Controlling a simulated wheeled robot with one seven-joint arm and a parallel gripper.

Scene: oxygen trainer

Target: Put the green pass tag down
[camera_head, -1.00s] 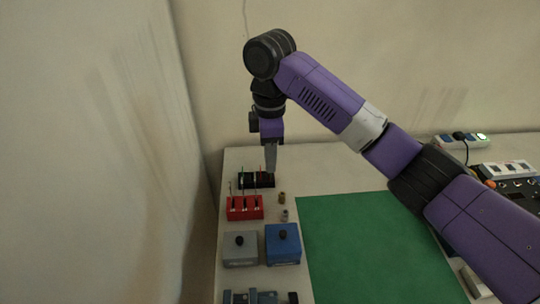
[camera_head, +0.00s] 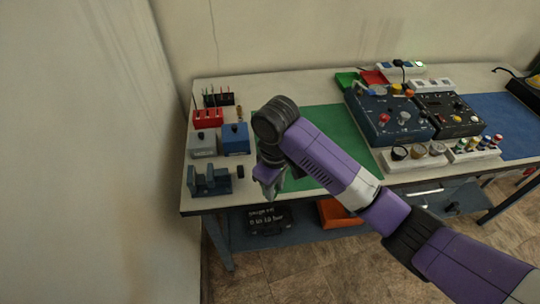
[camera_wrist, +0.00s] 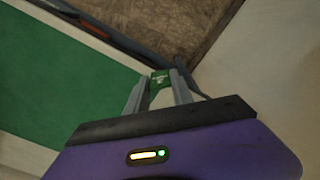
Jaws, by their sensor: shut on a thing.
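My gripper (camera_wrist: 160,88) is shut on the green pass tag (camera_wrist: 159,77), which shows as a small green piece with a pale mark between the fingertips in the wrist view. In the head view my gripper (camera_head: 268,186) points down near the front edge of the workbench (camera_head: 215,101), to the right of the grey-blue vise. The tag cannot be made out in the head view. The green mat (camera_head: 335,123) lies behind and to the right of my gripper, and it also fills the left of the wrist view (camera_wrist: 60,80).
A grey-blue vise (camera_head: 209,181), a grey box (camera_head: 203,143), a blue box (camera_head: 235,139) and a red holder (camera_head: 208,118) line the bench's left side. Control panels (camera_head: 388,118) stand at right. An orange bin (camera_head: 340,212) sits on the lower shelf. Much of the green mat is clear.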

